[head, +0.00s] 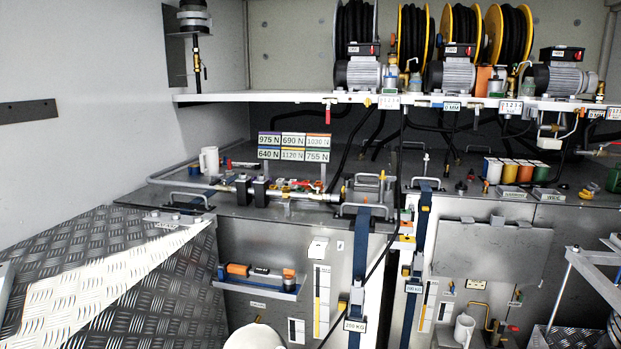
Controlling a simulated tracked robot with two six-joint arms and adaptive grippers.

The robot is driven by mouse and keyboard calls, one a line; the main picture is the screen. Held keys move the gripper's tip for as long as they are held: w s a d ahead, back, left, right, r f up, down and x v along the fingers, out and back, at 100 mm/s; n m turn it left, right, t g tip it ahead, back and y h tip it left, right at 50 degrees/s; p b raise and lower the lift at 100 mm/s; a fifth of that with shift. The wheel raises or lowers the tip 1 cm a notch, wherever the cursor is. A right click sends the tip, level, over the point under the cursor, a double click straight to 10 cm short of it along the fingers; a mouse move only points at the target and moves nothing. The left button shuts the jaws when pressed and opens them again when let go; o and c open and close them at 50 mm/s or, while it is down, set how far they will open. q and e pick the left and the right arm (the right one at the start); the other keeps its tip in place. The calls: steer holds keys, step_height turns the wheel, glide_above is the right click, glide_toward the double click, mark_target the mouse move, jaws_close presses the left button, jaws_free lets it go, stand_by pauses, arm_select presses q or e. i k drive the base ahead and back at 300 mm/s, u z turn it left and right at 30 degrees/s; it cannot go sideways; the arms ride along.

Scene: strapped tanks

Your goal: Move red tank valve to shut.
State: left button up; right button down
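Several red-handled fittings show, and I cannot tell which is the red tank valve. Small red handles (303,183) sit among brass and steel pipework on top of the left strapped tank (240,208). A red lever (328,108) hangs under the shelf edge. A small red part (513,328) is on the pipe at the front of the right tank (480,262). Another red handle (606,151) is at the far right edge. The handles are too small to read as open or shut. Neither of my grippers is in view.
Blue straps (359,265) run down the tank fronts. A shelf (260,97) carries hose reels (460,30) and motors (452,74). A white mug (209,160) and coloured cans (509,171) stand on the tank tops. Chequer plate (120,270) fills the lower left.

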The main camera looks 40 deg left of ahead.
mark_target(300, 184)
steer(key=z, duration=0.15)
steer(key=i, duration=2.6)
steer(key=u, duration=0.95)
steer(key=i, duration=0.2)
steer(key=u, duration=2.9)
steer(key=i, duration=0.2)
steer(key=z, duration=0.4)
